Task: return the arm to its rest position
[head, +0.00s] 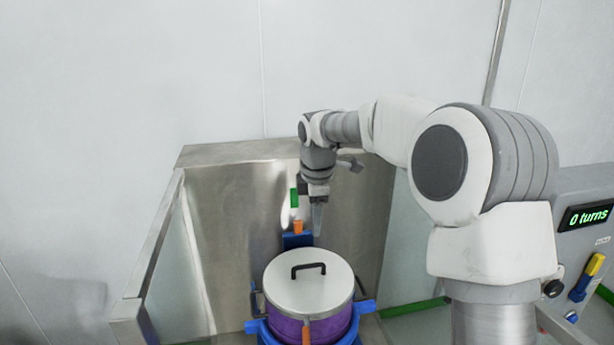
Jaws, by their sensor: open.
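My arm reaches from the right across to the middle of the view and bends down at the wrist. My gripper (317,220) is open and points down. It appears above and behind the lidded pot, with nothing seen between its fingers. The pot (290,328) is purple and has a steel lid (309,284) with a black handle (308,268) on top. It sits in a blue holder (366,306). A gap shows in the picture between the fingertips and the lid handle.
Steel walls (225,200) enclose the pot at the back and left. Behind the gripper are a green part (294,198), an orange part (298,227) and a blue part (297,241). At right, a grey machine has a display (586,215) reading "0 turns" and a yellow-and-blue lever (587,277).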

